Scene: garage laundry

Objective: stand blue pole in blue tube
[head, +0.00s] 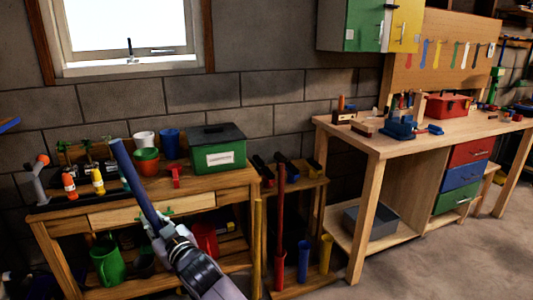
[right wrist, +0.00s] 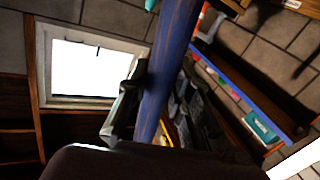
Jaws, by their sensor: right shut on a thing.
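My right gripper (head: 166,224) is shut on the blue pole (head: 134,176). The pole tilts, its upper end leaning left in front of the left workbench. In the right wrist view the blue pole (right wrist: 168,65) runs close past a dark finger. The blue tube (head: 303,261) stands upright in the low wooden rack (head: 290,292) between the two benches, right of my gripper. The pole is apart from the tube. The pole's lower end is hidden by my gripper. My left gripper is not in view.
A red pole (head: 281,215) stands in a red tube just left of the blue tube. A yellow tube (head: 325,254) stands on its right. A yellow pole (head: 257,245) stands left of the red one. The left bench (head: 110,215) holds pots and bottles. Open floor (head: 425,265) lies at lower right.

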